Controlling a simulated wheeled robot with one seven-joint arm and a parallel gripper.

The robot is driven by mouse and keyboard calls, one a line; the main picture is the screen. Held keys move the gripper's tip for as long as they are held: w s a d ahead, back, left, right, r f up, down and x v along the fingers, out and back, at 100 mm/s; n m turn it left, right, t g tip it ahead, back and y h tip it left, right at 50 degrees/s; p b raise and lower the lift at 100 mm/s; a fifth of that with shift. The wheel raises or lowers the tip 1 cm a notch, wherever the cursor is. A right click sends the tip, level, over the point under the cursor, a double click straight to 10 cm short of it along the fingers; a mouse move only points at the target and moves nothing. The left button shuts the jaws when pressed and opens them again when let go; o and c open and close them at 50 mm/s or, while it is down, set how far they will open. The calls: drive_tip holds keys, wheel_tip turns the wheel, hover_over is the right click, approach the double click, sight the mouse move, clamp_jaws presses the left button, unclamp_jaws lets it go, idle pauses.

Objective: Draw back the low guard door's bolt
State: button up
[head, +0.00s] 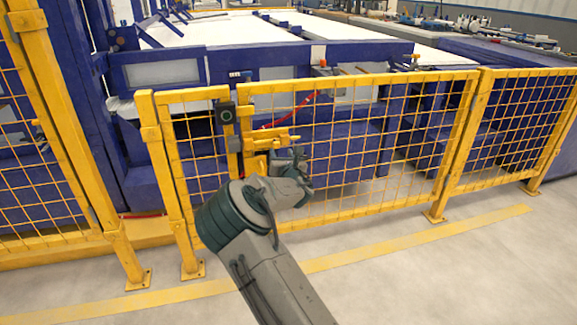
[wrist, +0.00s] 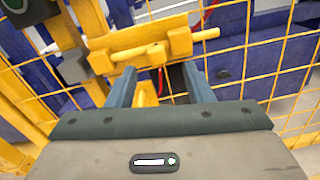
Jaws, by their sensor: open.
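The low guard door (head: 355,82) is a yellow frame with wire mesh. Its bolt (head: 272,139) is a yellow rod on a yellow plate near the door's left upright. In the wrist view the bolt (wrist: 207,34) runs nearly level through yellow blocks, with a short knob (wrist: 155,55) sticking out toward me. My gripper (wrist: 160,72) is open, its two blue-grey fingers below and either side of the knob, with nothing between them that I can see held. In the head view my gripper (head: 303,168) is just right of and below the bolt, partly hidden by my wrist.
A dark box with a green ring (head: 226,115) sits on the post left of the bolt. Fixed yellow mesh fence panels (head: 520,72) stand either side. Blue machinery (head: 345,52) is behind the door. The grey floor (head: 440,270) in front is clear.

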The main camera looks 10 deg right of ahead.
drive_tip(key=s+d+p, duration=0.1)
drive_tip(key=s, duration=0.7)
drive_tip(key=shift+s, duration=0.2)
drive_tip(key=shift+d, duration=0.1)
drive_tip(key=s+d+r+m+g+h+p, duration=0.55)
drive_tip(key=s+d+r+m+p, duration=0.65)
drive_tip(key=m, duration=0.6)
drive_tip(key=s+a+r+m+g+y+p, duration=0.1)
drive_tip(key=s+a+r+m+g+p, duration=0.1)
drive_tip(key=s+r+m+p, duration=0.4)
drive_tip(key=s+a+r+m+g+y+p, duration=0.1)
drive_tip(key=s+r+m+g+p, duration=0.3)
drive_tip(key=s+r, duration=0.6)
drive_tip(key=s+a+r+m+g+y+p, duration=0.1)
drive_tip(key=s+a+r+m+g+p, duration=0.2)
drive_tip(key=s+r+m+p, duration=0.4)
drive_tip(key=s+r+p, duration=0.1)
drive_tip(key=s+p, duration=0.1)
drive_tip(key=s, duration=0.7)
drive_tip(key=shift+m, duration=0.4)
drive_tip(key=shift+w+g, duration=0.1)
drive_tip(key=shift+g, duration=0.15)
